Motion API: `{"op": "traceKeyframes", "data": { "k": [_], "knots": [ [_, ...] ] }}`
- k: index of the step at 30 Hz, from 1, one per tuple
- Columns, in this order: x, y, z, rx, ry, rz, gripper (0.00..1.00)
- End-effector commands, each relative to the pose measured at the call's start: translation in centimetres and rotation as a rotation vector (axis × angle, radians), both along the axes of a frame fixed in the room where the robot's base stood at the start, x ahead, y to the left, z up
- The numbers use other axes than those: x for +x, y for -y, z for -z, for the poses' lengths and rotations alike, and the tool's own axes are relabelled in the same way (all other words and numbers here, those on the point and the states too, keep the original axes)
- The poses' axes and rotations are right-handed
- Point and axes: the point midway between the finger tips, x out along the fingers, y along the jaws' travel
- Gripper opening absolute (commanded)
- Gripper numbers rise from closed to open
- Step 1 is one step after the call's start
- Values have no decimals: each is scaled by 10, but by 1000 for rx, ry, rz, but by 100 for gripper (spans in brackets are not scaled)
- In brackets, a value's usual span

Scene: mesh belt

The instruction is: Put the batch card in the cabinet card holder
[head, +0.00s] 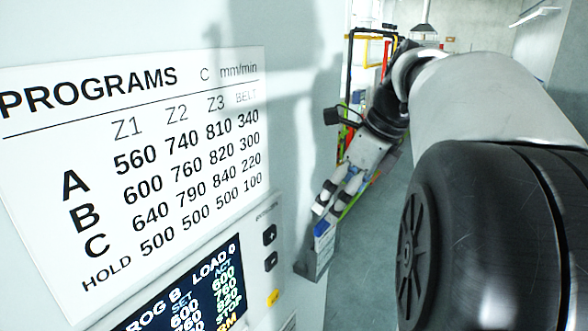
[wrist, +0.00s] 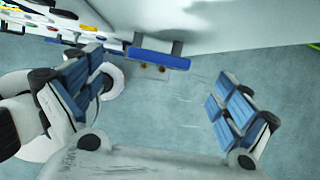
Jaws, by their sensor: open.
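The card holder (head: 306,268) is a grey pocket on the cabinet's side, just right of the control panel in the head view. The batch card (head: 322,229) shows a blue top band and appears to stand in the holder. In the wrist view the card (wrist: 158,58) is a blue bar against the pale wall, with grey holder parts behind it. My gripper (head: 336,196) is just above the card, pointing down. In the wrist view my gripper (wrist: 162,88) has its blue-padded fingers wide apart, with nothing between them. The card's lower part and its seating depth are hidden.
The cabinet face carries a white programs sign (head: 140,170), a dark display (head: 190,300) and buttons (head: 270,248). A coloured rack (head: 352,90) stands farther back. The grey floor (head: 375,270) right of the cabinet is clear.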

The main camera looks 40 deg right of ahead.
Motion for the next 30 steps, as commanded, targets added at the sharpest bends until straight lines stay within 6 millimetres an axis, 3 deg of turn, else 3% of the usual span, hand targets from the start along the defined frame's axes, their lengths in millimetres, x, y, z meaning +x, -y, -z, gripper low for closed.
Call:
{"op": "traceKeyframes", "data": {
  "k": [6,12,30],
  "knots": [
    [-17,8,-43,-3,2,2,96],
    [-26,11,-65,-1,2,1,96],
    [-28,11,-70,0,0,0,96]
  ]
}}
